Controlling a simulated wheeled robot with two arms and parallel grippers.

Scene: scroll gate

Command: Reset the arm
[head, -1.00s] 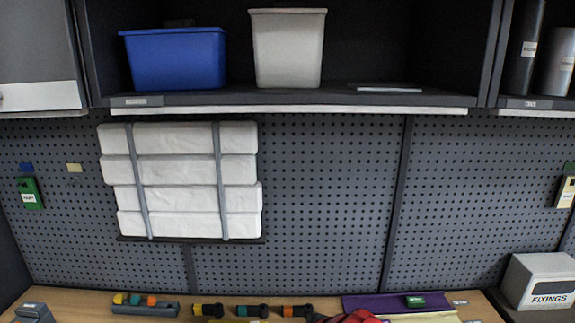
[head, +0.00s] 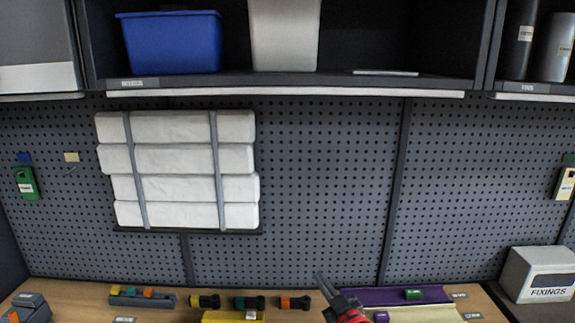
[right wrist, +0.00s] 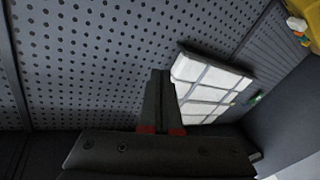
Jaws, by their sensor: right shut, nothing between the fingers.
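My right gripper (head: 322,283) shows at the bottom of the head view, its dark fingers together and pointing up and to the left above the bench. Red parts of my arm show just below it. In the right wrist view my right gripper (right wrist: 160,78) has its fingers closed together with nothing between them, in front of the pegboard. My left gripper is not in the head view.
A wooden bench (head: 75,290) runs along the bottom, with dark cylinders with coloured ends, a yellow tray (head: 222,317) and a purple tray (head: 375,297). White rolls (head: 180,160) hang on the pegboard (head: 330,190). A shelf above holds a blue bin (head: 170,45). A FIXINGS box (head: 540,273) stands right.

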